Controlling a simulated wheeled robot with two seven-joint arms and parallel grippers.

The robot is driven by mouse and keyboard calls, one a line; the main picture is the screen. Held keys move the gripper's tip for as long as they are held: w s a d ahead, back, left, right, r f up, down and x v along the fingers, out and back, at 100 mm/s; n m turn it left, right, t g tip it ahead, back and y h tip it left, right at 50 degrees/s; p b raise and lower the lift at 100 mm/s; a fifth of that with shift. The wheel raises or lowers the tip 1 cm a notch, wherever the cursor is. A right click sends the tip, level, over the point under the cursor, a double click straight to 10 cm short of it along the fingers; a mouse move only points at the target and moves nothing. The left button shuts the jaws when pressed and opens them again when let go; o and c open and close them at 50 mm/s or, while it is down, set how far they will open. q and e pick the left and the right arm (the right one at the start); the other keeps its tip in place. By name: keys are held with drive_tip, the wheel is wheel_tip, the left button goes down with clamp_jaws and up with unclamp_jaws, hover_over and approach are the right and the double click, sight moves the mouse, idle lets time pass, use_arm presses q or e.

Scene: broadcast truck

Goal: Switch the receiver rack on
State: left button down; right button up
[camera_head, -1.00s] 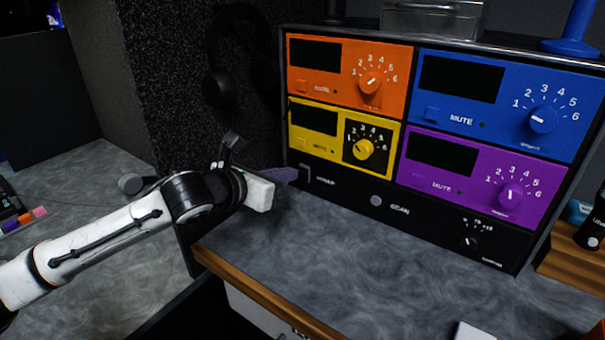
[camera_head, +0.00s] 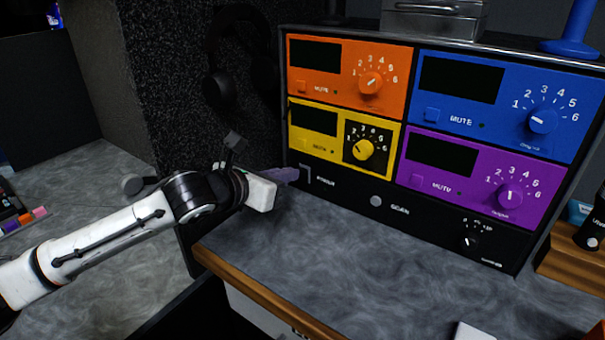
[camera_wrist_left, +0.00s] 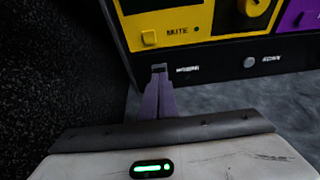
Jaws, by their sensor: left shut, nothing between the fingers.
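The receiver rack (camera_head: 345,190) is a black case with orange, blue, yellow and purple modules; their display windows are dark. Its power switch (camera_head: 304,173) sits at the lower left of the black bottom strip. The switch also shows in the left wrist view (camera_wrist_left: 159,68), right at the fingertips. My left gripper (camera_head: 294,175) has purple fingers, shut and empty, with the tips at or very near the switch. I cannot tell whether they touch it. The wrist view shows the same fingers (camera_wrist_left: 158,80) pointing at the switch. My right gripper is not in view.
The grey desk top (camera_head: 350,260) in front of the rack is mostly clear, with a wooden front edge. Headphones (camera_head: 222,85) hang on the dark wall left of the rack.

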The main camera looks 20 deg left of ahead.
use_arm(q)
drive_tip(key=shift+p+x, duration=0.4)
drive_tip(key=shift+x, duration=1)
idle(0.5)
drive_tip(key=p+v, duration=0.2)
drive_tip(key=shift+s+a+r, duration=0.1)
drive_tip(key=shift+s+r, duration=0.1)
drive_tip(key=shift+r, duration=0.05)
drive_tip(key=p+v, duration=0.2)
drive_tip(key=v, duration=0.2)
drive_tip(key=shift+s+p, duration=0.3)
drive_tip(key=shift+p, duration=0.05)
drive_tip(key=shift+f, duration=0.1)
